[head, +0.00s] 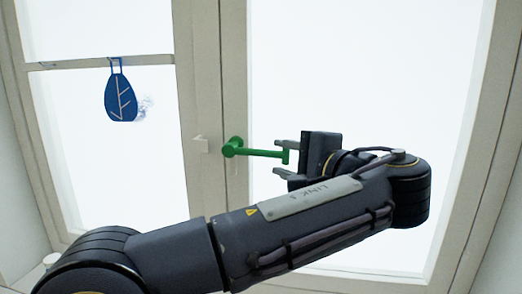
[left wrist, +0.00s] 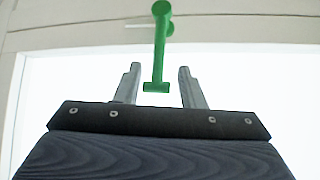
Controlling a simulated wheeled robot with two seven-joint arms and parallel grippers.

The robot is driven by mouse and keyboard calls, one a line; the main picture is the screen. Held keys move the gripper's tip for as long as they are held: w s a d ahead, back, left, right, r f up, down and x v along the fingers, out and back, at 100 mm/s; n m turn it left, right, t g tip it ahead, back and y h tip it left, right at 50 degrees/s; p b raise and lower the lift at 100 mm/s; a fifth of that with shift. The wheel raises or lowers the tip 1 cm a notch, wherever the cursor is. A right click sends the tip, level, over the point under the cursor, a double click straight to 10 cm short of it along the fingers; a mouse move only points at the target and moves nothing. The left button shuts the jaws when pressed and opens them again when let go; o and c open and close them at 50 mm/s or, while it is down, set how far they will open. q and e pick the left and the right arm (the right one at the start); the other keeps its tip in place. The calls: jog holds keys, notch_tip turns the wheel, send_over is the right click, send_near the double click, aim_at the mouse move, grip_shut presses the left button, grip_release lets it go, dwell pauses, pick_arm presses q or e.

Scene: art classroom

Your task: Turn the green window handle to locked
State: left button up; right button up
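The green window handle (head: 262,152) is on the white window frame in the head view. Its round base is at the left and its lever points right, nearly level, with a short end piece at the tip. My left gripper (head: 281,158) comes from the right, with its fingers above and below the lever's tip. In the left wrist view the handle (left wrist: 160,50) reaches down between the two open fingers (left wrist: 158,88), with a gap on each side. My right gripper is not in view.
A blue leaf-shaped ornament (head: 121,97) hangs on the left window. Large bright panes (head: 360,60) lie on both sides. My left arm crosses the lower part of the head view.

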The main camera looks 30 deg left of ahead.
aim_at(265, 154)
pick_arm(q)
jog(key=p+x, duration=0.1)
jog(key=x, duration=0.6)
jog(key=shift+a+f, duration=0.1)
jog(key=shift+a, duration=0.05)
grip_shut()
